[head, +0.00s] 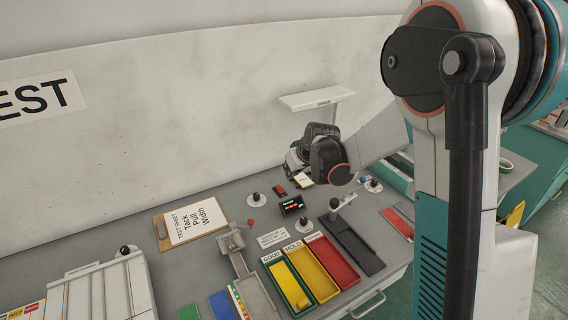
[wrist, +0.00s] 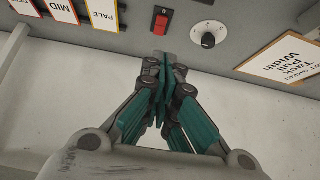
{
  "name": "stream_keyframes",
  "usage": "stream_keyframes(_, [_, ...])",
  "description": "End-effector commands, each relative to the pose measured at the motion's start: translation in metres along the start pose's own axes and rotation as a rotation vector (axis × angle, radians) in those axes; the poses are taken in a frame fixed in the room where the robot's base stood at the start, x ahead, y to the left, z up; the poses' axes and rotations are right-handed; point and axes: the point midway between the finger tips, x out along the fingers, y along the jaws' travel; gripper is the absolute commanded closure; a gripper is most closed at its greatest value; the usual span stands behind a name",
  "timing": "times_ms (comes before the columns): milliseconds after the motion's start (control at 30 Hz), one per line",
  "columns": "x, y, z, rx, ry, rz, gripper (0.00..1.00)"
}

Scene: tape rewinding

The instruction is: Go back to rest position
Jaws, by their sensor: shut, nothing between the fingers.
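In the wrist view, my gripper (wrist: 163,62) is shut and empty, its teal-sided fingers drawn together. Its tips show close to a red rocker switch (wrist: 161,22) in the picture, with a black knob (wrist: 208,40) to their right; I cannot tell whether they touch anything. In the head view, my arm (head: 375,140) reaches from the right over the back of the workbench, and its dark wrist (head: 332,160) hides most of the gripper there.
The grey workbench (head: 190,275) holds a clipboard (head: 193,222), green (head: 287,284), yellow (head: 313,273) and red (head: 333,261) trays, a black tray (head: 356,245), and a small metal device (head: 232,240). A lamp-like white bar (head: 316,98) stands behind. Open air lies left of my arm.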

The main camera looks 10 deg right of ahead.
Motion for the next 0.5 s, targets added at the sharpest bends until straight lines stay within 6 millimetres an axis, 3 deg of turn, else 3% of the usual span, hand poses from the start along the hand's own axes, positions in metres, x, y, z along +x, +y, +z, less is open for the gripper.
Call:
stream_keyframes(167, [-0.026,-0.007,0.001,0.010,-0.003,0.007,1.00])
stream_keyframes(500, [-0.133,-0.037,0.024,0.065,-0.016,0.046,1.00])
